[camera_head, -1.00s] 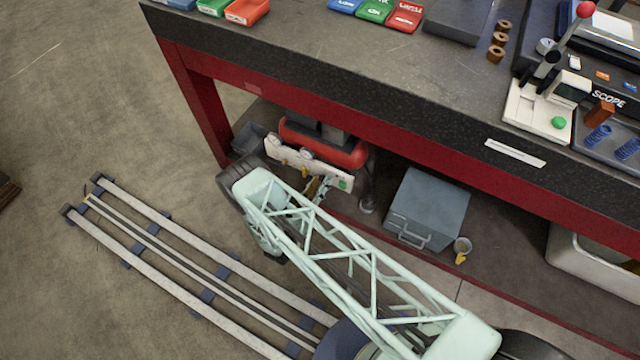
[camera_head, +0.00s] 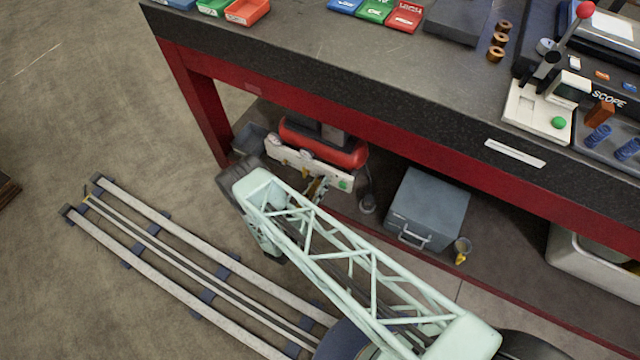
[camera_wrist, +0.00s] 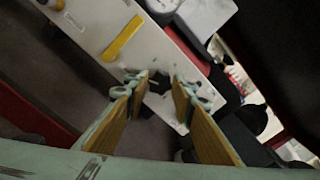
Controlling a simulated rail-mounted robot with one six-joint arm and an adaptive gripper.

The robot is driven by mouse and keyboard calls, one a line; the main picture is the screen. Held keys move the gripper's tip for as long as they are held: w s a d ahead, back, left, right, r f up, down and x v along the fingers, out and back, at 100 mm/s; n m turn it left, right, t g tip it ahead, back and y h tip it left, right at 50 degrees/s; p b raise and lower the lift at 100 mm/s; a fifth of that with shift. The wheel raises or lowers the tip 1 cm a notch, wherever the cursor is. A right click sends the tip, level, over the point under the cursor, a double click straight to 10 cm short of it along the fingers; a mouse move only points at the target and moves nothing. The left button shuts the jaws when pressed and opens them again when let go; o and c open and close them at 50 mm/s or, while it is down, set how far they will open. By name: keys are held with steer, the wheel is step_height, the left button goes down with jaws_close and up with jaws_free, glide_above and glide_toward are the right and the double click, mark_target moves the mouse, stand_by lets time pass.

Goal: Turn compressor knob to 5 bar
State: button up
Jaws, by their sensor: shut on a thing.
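The compressor (camera_head: 345,155) is a red tank on the shelf under the bench. A white front panel (camera_head: 283,158) carries round gauges and a green spot. In the wrist view the panel (camera_wrist: 95,22) runs diagonally, with a yellow lever (camera_wrist: 123,39) on it. A small dark knob (camera_wrist: 159,82) stands out from the panel between my fingertips. My gripper (camera_wrist: 160,85) is shut on the knob, with one finger on each side. In the head view my gripper (camera_head: 318,188) is small and partly hidden by my arm at the panel. The gauge reading is too small to make out.
The bench's red rail (camera_head: 400,130) passes above the compressor. A grey metal box (camera_head: 428,208) and a small cup (camera_head: 462,250) stand to its right on the shelf. A dark bin (camera_head: 249,138) is at its left.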

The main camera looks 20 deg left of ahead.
steer(key=shift+m+p, duration=3.95)
steer(key=shift+m, duration=13.55)
steer(key=shift+f, duration=0.1)
steer(key=o, duration=0.8)
steer(key=shift+o, duration=0.2)
